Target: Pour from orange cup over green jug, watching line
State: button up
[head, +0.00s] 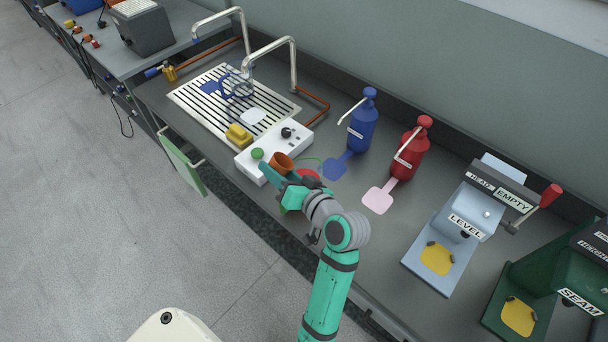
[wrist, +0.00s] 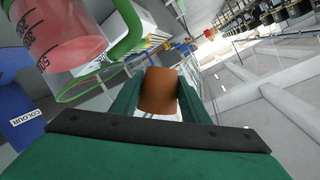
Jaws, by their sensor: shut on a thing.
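My gripper (head: 277,174) is shut on the orange cup (head: 282,163), beside the white control box. In the wrist view the orange cup (wrist: 159,92) sits between the two green fingers. It looks tilted in the head view; its contents cannot be made out. The green jug is mostly hidden behind my arm in the head view, where red (head: 308,175) and a thin green rim show. In the wrist view the clear jug (wrist: 58,38) has printed marks, pinkish-red contents and a green handle (wrist: 128,30). The cup appears apart from it; no stream is visible.
The white control box (head: 262,165) has a green button and black knob. A blue bottle (head: 362,125) and red bottle (head: 408,155) stand to the right, with the level machine (head: 455,240) beyond. A slatted drain (head: 215,105) with taps lies at the left.

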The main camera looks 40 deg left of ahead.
jog(key=s+a+n, duration=0.1)
jog(key=s+f+n+t+h, duration=0.1)
jog(key=shift+a+f+n+b, duration=0.25)
jog(key=shift+a+n+b, duration=0.1)
jog(key=shift+n, duration=0.05)
jog(key=s+f+n, duration=0.1)
jog(key=s+a+f+n+t+h+b, duration=0.1)
jog(key=shift+s+a+f+n+t, duration=0.15)
jog(key=shift+f+n+t, duration=0.15)
